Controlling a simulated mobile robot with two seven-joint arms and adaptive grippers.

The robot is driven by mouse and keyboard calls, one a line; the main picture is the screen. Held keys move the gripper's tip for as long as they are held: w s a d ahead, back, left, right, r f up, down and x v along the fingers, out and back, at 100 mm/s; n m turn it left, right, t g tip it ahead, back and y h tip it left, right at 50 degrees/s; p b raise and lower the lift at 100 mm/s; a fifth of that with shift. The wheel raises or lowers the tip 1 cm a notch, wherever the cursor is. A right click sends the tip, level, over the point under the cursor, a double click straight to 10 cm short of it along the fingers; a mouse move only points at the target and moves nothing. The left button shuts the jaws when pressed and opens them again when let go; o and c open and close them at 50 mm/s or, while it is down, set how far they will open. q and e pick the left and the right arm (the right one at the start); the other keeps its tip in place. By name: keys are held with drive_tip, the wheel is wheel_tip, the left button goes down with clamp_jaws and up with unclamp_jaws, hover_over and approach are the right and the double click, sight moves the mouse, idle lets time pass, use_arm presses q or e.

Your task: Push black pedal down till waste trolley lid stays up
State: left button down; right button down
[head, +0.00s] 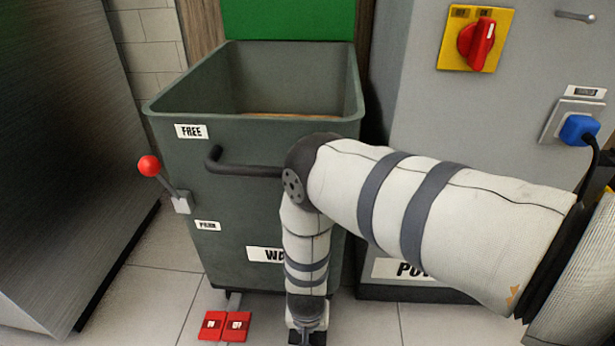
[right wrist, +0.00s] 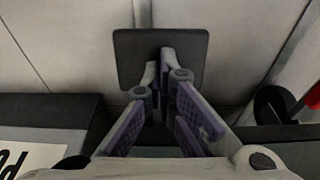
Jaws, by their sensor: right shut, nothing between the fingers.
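The grey-green waste trolley (head: 235,225) stands in the middle of the head view, its top open. Its green lid (head: 288,18) stands raised at the back, its upper part cut off by the frame. In the right wrist view, a black square pedal (right wrist: 188,72) lies beyond my right gripper (right wrist: 160,55). The gripper is shut and empty, with its fingertips overlapping the pedal; I cannot tell whether they touch it. In the head view, my right arm reaches down in front of the trolley and hides the pedal. My left gripper is not in view.
A red-knobbed lever (head: 149,166) and black handle bar (head: 240,169) stick out from the trolley. A grey machine (head: 410,120) with a red switch (head: 477,43) stands right; a metal cabinet (head: 70,150) stands left.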

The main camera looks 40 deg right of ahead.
idle(0.3)
